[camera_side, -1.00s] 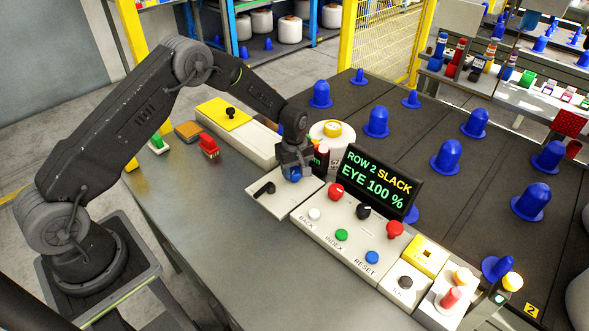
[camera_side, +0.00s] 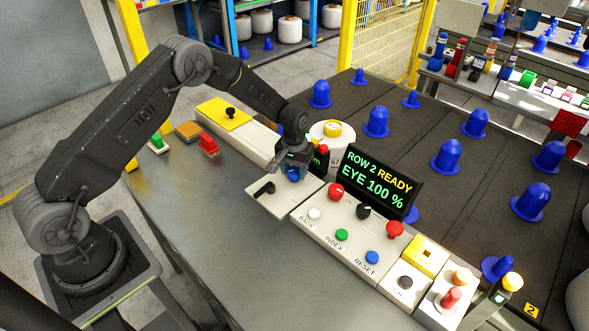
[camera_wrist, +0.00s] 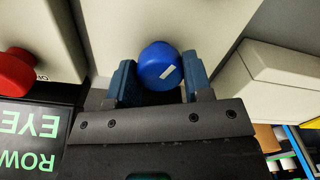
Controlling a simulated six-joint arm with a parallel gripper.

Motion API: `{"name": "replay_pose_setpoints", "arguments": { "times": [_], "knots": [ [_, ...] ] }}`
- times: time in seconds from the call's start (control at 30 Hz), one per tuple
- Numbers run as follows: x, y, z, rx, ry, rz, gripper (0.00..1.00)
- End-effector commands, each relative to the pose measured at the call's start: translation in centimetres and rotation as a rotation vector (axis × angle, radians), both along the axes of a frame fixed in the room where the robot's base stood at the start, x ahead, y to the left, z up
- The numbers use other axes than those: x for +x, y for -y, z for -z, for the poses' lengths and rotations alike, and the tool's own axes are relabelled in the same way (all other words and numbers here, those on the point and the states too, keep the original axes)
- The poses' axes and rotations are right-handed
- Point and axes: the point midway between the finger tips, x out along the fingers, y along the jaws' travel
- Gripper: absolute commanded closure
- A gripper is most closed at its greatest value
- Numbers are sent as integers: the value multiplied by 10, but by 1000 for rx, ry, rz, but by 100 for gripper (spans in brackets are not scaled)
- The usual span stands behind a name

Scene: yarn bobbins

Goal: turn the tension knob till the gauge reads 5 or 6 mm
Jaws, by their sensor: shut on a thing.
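The blue tension knob (camera_wrist: 160,62), with a white mark on its face, sits between the two fingers of my gripper (camera_wrist: 160,80) in the wrist view. In the side view my gripper (camera_side: 292,170) is down over the knob, shut on it, and the knob (camera_side: 294,175) shows only in part. A small dark gauge display (camera_side: 318,161) stands right behind the gripper. Only a green "m" shows on it; the number is hidden by the gripper. The larger black screen (camera_side: 378,182) reads "ROW 2 READY, EYE 100 %".
A black lever (camera_side: 264,188) lies on the panel just left of the gripper. A red knob (camera_side: 336,192) and a black knob (camera_side: 363,212) are to the right. The grey table (camera_side: 215,225) in front is clear.

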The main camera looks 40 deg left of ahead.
Motion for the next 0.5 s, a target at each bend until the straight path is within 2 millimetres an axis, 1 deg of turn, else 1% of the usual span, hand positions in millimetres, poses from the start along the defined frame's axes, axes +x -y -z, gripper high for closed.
{"name": "replay_pose_setpoints", "arguments": {
  "times": [0.2, 0.5],
  "knots": [
    [0, 0, -1, 0, 1, 187, 78],
    [0, 0, -1, 0, 1, 372, 78]
  ]
}}
